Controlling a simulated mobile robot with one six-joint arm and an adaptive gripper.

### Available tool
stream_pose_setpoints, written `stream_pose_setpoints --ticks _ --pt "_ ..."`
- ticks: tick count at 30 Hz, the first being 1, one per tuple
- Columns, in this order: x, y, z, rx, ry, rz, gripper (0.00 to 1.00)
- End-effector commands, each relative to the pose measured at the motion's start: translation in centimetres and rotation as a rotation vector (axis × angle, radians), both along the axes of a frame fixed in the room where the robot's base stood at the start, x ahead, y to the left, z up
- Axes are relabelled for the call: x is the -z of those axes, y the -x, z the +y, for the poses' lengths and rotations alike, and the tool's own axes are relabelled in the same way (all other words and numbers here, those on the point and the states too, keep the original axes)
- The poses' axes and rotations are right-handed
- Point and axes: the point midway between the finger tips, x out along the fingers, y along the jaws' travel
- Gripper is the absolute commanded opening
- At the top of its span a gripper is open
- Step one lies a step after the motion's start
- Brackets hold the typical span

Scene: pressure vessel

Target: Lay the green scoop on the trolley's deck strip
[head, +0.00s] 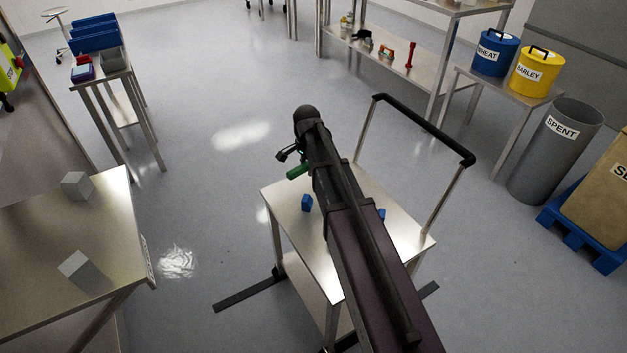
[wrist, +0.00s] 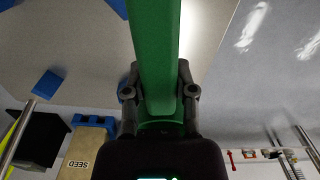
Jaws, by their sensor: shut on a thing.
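The green scoop (wrist: 156,60) fills the middle of the wrist view, gripped between the two fingers of my gripper (wrist: 160,92). My gripper is shut on it. In the head view only a short green piece of the scoop (head: 298,171) shows beside the end of my arm, over the trolley's far left part; my arm hides the rest. The trolley (head: 285,211) has a shiny metal top and a dark push handle at its right. I cannot tell whether the scoop touches the top.
A blue block (head: 307,203) stands on the trolley top, and another blue piece (head: 381,214) shows right of my arm. A metal table (head: 110,235) with two grey blocks stands at the left. A grey SPENT bin (head: 556,150) stands at the right. Open floor surrounds the trolley.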

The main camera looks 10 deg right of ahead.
Motion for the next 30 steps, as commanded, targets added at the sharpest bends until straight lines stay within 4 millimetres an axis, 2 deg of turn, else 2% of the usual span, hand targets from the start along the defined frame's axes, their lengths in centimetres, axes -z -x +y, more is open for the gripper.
stream_pose_setpoints --ticks 1,3,9,23,30 --pt "-0.1 -1.3 0.5 0.026 -0.001 0.001 0.00" --pt "-0.1 -2.3 1.1 0.063 -0.003 0.001 0.00" --pt "-0.2 -4.3 2.1 0.146 -0.006 0.003 0.00" --pt "-0.2 -4.6 2.3 0.170 -0.007 0.004 0.00" --pt "0.9 -4.6 2.3 0.169 -0.007 0.004 0.00"
